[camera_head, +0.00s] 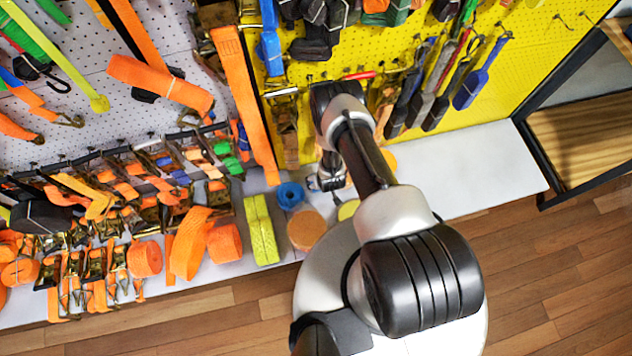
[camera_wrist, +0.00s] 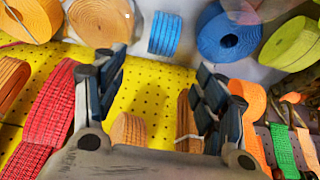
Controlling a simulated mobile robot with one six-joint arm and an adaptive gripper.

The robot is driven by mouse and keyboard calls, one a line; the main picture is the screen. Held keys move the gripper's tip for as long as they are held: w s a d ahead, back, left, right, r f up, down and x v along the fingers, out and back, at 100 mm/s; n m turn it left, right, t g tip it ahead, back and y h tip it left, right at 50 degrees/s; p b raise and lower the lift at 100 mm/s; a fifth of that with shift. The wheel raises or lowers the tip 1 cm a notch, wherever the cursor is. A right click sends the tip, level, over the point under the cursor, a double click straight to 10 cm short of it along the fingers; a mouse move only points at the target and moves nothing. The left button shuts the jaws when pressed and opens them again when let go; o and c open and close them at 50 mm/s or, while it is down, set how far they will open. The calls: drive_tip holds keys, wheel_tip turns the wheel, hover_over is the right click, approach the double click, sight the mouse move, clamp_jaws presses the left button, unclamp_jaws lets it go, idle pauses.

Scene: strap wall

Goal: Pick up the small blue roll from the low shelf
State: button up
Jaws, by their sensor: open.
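The small blue roll (camera_wrist: 165,33) shows in the wrist view at the top centre, on the pale shelf. It is beyond my fingertips and roughly in line with the gap between them. My gripper (camera_wrist: 158,85) is open, with its two dark fingers apart and nothing between them. A larger blue roll (camera_wrist: 229,32) sits just right of the small one in the wrist view. In the head view a blue roll (camera_head: 290,195) shows on the low shelf, left of my gripper (camera_head: 328,180). I cannot clearly make out the small roll in the head view.
An orange roll (camera_wrist: 100,20) and a yellow-green roll (camera_wrist: 290,44) flank the blue rolls. The yellow pegboard (camera_head: 540,50) with hanging straps stands behind. A red strap (camera_wrist: 55,110) is close to my left finger in the wrist view. The shelf right of my arm (camera_head: 470,170) is bare.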

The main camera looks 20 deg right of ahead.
drive_tip(key=b+x, duration=0.3)
drive_tip(key=x, duration=0.6)
drive_tip(key=shift+s+b, duration=0.1)
drive_tip(key=shift+b, duration=0.3)
drive_tip(key=shift+w+a+b+x, duration=0.15)
drive_tip(key=shift+b+x, duration=0.8)
drive_tip(key=shift+x, duration=0.55)
drive_tip(key=shift+w+a+b+x, duration=0.1)
drive_tip(key=shift+b+x, duration=0.8)
drive_tip(key=shift+x, duration=0.6)
drive_tip(key=shift+s+r, duration=0.1)
drive_tip(key=shift+r, duration=0.05)
drive_tip(key=c, duration=1.2)
